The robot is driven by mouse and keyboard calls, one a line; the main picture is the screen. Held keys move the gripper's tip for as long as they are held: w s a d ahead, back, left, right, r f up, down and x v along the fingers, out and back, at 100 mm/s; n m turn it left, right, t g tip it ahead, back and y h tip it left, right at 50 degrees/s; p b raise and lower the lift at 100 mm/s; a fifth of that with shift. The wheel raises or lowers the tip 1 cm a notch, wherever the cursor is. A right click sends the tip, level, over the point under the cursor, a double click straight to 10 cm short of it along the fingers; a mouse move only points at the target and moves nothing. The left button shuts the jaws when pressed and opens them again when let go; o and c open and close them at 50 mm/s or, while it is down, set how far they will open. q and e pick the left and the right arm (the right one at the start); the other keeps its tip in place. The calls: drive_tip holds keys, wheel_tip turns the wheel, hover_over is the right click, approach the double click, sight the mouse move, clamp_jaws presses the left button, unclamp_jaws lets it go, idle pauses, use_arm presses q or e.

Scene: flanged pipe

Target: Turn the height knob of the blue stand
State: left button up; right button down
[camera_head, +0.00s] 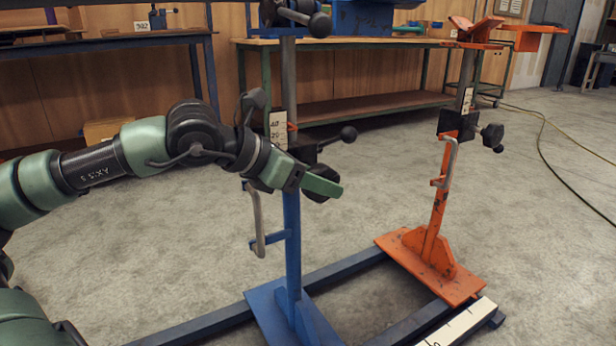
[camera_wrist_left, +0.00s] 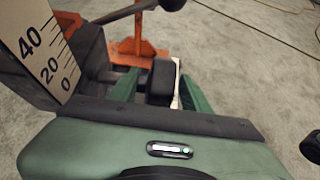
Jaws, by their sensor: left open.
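The blue stand (camera_head: 292,240) stands upright in the middle of the head view, with a black clamp block and a scale plate (camera_head: 278,130) on its post. The scale also shows in the left wrist view (camera_wrist_left: 48,52). The stand's black height knob (camera_head: 320,189) is partly hidden behind my left gripper (camera_head: 318,183). In the left wrist view the dark knob (camera_wrist_left: 162,80) sits between the two green fingers of my open left gripper (camera_wrist_left: 163,92), with no clear grip on it; contact cannot be told. My right gripper is not in view.
A black ball-ended lever (camera_head: 348,134) sticks out right of the blue post, close above my gripper. An orange stand (camera_head: 436,215) stands to the right on the same dark rails (camera_head: 345,268). Workbenches (camera_head: 380,42) line the back. Open floor lies between.

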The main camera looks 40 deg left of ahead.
use_arm(q)
drive_tip(key=shift+s+a+r, duration=0.15)
drive_tip(key=shift+s+r, duration=0.05)
drive_tip(key=shift+s, duration=0.1)
drive_tip(key=v, duration=0.7)
drive_tip(key=shift+b, duration=0.3)
